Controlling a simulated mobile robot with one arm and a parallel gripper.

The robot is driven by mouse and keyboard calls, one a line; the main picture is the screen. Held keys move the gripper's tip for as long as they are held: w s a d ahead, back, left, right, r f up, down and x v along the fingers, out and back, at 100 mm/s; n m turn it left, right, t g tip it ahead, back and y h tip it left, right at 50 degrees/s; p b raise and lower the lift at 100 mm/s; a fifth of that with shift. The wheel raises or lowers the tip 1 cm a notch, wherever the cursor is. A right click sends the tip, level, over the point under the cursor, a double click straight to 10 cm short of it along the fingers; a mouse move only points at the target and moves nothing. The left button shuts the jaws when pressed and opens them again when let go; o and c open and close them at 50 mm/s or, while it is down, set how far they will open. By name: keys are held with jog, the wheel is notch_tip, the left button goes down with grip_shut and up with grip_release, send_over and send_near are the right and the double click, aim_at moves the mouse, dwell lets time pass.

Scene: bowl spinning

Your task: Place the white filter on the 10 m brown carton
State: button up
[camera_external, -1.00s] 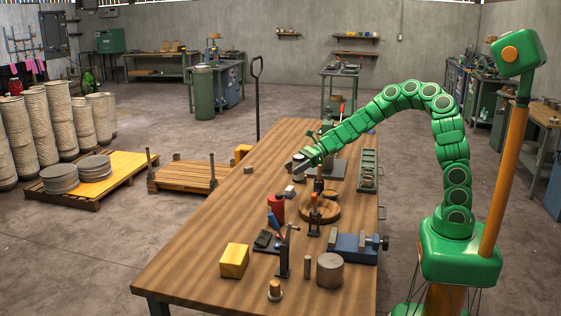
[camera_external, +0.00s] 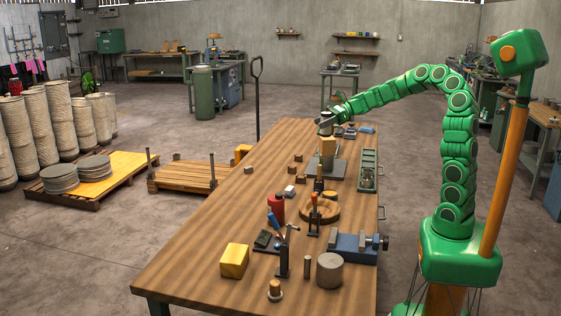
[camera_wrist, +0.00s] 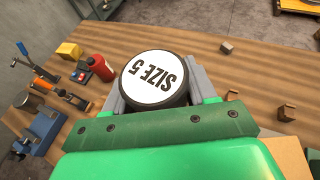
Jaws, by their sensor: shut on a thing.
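My gripper (camera_external: 328,118) is shut on a round, dark-sided piece (camera_wrist: 160,80) with a white top marked "SIZE 5", apparently the white filter. The wrist view shows it between the two grey fingers. In the external view the filter (camera_external: 325,128) is held level, over the table's far part. A tan, upright box (camera_external: 328,147), perhaps the brown carton, stands just below it in the picture. I cannot tell whether they touch or line up in depth. No "10 m" marking is readable. A tan surface (camera_wrist: 286,155) at the wrist view's lower right may be a carton.
Several small brown blocks (camera_external: 298,157) lie left of the box. A grey plate (camera_external: 335,168) and a green tray (camera_external: 367,172) are near it. A red can (camera_external: 276,208), round wooden board (camera_external: 320,208) and blue vise (camera_external: 352,247) stand nearer. The table's left side is mostly clear.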

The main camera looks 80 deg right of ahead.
jog(key=s+d+r+m+h, duration=0.2)
jog(key=s+d+r, duration=0.4)
jog(key=s+d, duration=0.45)
jog(key=shift+t, duration=0.4)
jog(key=shift+w+d+f, duration=1.4)
jog(key=shift+w+f, duration=0.3)
jog(key=shift+w, duration=0.25)
jog(key=shift+w+d+f, duration=1.45)
jog(key=shift+w+f, duration=0.25)
jog(key=shift+w, duration=0.2)
jog(key=shift+w+d+f, duration=1.4)
jog(key=shift+w+f, duration=0.3)
jog(key=shift+w, duration=0.25)
jog(key=shift+f, duration=1.3)
jog(key=shift+f, duration=0.1)
jog(key=o, duration=1.1)
